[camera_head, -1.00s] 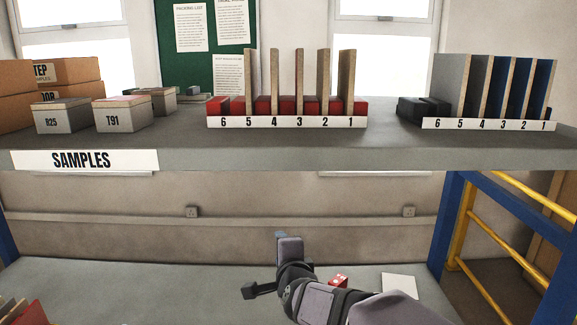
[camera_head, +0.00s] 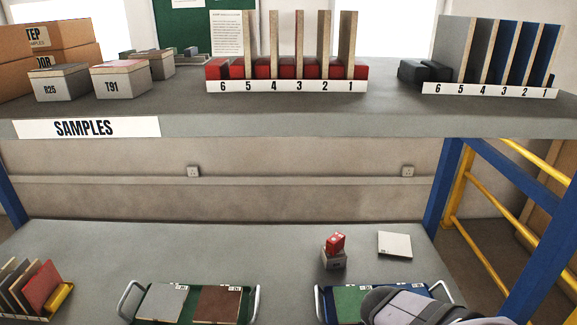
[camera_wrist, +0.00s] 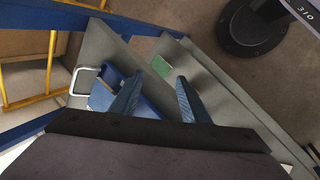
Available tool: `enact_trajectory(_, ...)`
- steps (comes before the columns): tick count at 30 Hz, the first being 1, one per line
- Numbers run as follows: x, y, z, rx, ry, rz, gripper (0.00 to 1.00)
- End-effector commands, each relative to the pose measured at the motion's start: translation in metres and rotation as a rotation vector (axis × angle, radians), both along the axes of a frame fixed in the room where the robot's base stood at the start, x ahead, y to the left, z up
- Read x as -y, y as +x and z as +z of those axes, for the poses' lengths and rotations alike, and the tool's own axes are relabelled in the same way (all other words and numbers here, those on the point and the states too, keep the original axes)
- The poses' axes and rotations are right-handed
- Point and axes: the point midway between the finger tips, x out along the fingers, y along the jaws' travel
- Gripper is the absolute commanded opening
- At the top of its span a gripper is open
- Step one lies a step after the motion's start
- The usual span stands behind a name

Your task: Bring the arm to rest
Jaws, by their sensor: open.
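My gripper (camera_wrist: 157,98) shows in the wrist view with its two blue ribbed fingers apart and nothing between them. In the head view only a grey part of my arm shows at the bottom right, in front of the blue tray (camera_head: 318,303) that holds a green tile (camera_head: 352,303). The gripper's fingers are not visible in the head view.
On the upper shelf (camera_head: 300,125) stand a red rack (camera_head: 285,87) and a dark rack (camera_head: 490,90) of upright tiles. Below are a green tray (camera_head: 254,300) with two tiles, a red-topped block (camera_head: 334,250), a pale tile (camera_head: 395,244) and a rack (camera_head: 62,297) at left.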

Motion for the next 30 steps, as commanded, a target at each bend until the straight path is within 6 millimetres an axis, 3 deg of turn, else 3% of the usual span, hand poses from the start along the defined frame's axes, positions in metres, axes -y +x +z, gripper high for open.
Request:
enact_trajectory(1, -0.005, -0.006, -0.022, -0.012, 0.035, -0.037, 0.42)
enact_trajectory(12, -0.065, -0.039, -0.108, -0.063, 0.345, -0.372, 0.42)
enact_trajectory(19, -0.086, -0.044, -0.124, -0.074, 0.44, -0.481, 0.42)
enact_trajectory(30, -0.088, -0.044, -0.123, -0.074, 0.447, -0.49, 0.42)
